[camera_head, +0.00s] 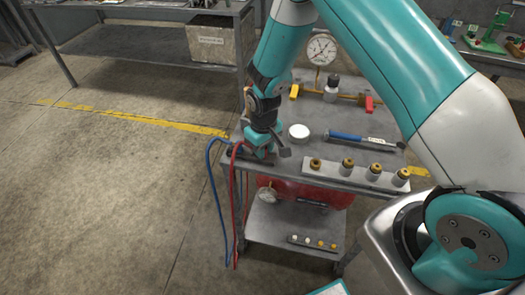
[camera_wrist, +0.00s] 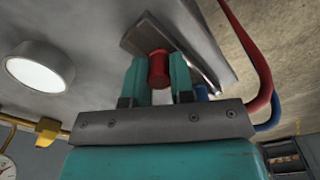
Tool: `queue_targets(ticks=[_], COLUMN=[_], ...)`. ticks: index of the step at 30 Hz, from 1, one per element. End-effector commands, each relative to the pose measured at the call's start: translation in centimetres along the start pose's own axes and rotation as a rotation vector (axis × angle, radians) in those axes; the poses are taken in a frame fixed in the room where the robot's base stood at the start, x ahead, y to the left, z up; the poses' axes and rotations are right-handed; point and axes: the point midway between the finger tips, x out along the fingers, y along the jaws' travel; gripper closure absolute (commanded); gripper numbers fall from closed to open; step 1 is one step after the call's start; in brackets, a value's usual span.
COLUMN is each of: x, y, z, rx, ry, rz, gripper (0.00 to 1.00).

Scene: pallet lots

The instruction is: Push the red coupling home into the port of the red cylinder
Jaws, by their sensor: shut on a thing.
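My gripper (camera_head: 258,153) is low over the left end of the cart top. In the wrist view its two teal fingers (camera_wrist: 158,80) are shut on the red coupling (camera_wrist: 159,66), which sits between them at a dark metal holder (camera_wrist: 142,34). I cannot tell whether the coupling is in the holder or clear of it. A red hose (camera_head: 233,190) hangs off the cart's left side; it also shows in the wrist view (camera_wrist: 258,60). A large red rounded body (camera_head: 330,192), likely the red cylinder, lies under the cart top. Its port is not visible.
A blue hose (camera_head: 212,180) hangs beside the red one. The floor at left is clear.

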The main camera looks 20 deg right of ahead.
Motion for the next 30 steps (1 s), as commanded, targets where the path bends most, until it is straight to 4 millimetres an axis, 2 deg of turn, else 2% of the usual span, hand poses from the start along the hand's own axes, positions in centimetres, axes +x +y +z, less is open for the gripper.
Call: queue_targets(ticks=[8, 14, 24, 30], x=[-0.4, -2.9, -12.2, -16.8], y=[0.0, 0.0, 0.0, 0.0], z=[-0.1, -0.1, -0.1, -0.1], rx=[0.000, 0.000, 0.000, 0.000], ry=[0.002, 0.005, 0.008, 0.006], rz=[0.000, 0.001, 0.001, 0.001], gripper=[0.98, 0.98, 0.98, 0.98])
